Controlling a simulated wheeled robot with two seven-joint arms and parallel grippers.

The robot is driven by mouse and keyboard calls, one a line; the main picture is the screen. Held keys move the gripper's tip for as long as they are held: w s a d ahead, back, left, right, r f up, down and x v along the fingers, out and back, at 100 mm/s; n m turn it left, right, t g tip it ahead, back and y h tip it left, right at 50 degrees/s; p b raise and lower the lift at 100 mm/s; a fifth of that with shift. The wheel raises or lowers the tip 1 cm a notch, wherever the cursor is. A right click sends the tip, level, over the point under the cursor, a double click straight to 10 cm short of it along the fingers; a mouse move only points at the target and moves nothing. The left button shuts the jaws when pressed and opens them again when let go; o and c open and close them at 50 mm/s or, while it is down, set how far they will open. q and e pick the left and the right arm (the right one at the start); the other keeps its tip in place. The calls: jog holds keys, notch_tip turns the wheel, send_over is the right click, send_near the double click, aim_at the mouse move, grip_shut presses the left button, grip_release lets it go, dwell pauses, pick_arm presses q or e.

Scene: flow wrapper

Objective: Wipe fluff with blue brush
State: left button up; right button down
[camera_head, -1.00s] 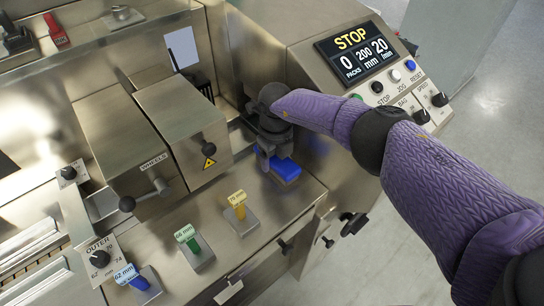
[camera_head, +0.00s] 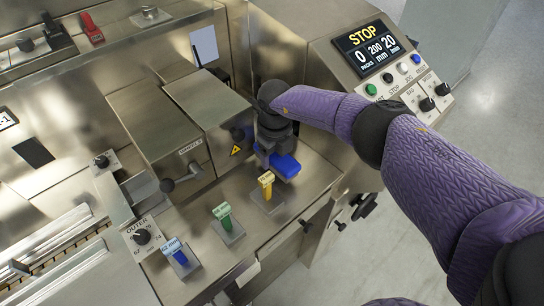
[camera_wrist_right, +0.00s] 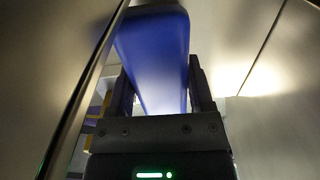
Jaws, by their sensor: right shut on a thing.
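The blue brush (camera_head: 285,166) is at the right end of the machine's steel deck in the head view. My right gripper (camera_head: 272,156) is above and around it, shut on it. In the right wrist view the blue brush (camera_wrist_right: 158,60) stands between the two dark fingers of my right gripper (camera_wrist_right: 160,85). The head view does not show clearly whether the brush touches the deck. No fluff can be made out. My left gripper is not in view.
The steel wheels housing (camera_head: 180,125) stands just left of the gripper. Yellow (camera_head: 267,187), green (camera_head: 224,217) and blue (camera_head: 176,252) size tags stand along the front deck. The control panel (camera_head: 385,60) is behind at the right, its screen reading STOP.

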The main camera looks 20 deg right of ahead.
jog(key=shift+r+p, duration=2.1)
jog(key=shift+r, duration=0.8)
jog(key=shift+f, duration=0.1)
